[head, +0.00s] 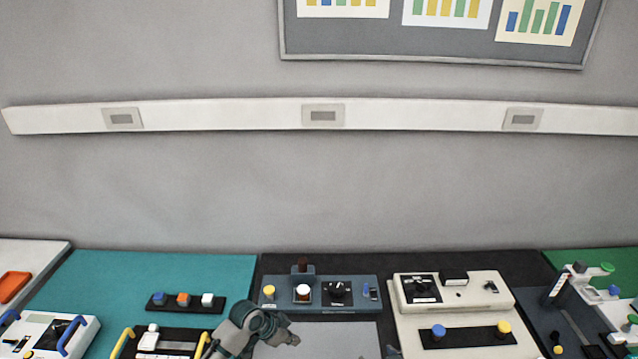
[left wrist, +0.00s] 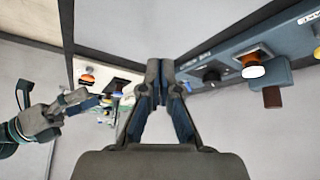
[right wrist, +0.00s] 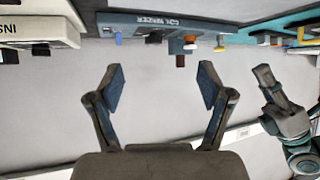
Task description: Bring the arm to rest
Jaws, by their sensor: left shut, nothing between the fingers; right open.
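My left gripper (head: 288,335) shows low in the middle of the head view, in front of the blue-grey device. In the left wrist view its fingers (left wrist: 160,84) are closed together with nothing between them. My right gripper (right wrist: 160,82) is open and empty in the right wrist view, with its fingers wide apart. The left gripper also shows at the right of that view, apart from it. The right gripper is seen at the left of the left wrist view (left wrist: 72,104). I cannot make it out clearly in the head view.
The blue-grey device (head: 320,306) has a white button, a knob and a dark post. A cream console (head: 465,303) stands to its right. A dark block with three buttons (head: 186,309) sits on the teal mat (head: 110,275). A grey wall is behind.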

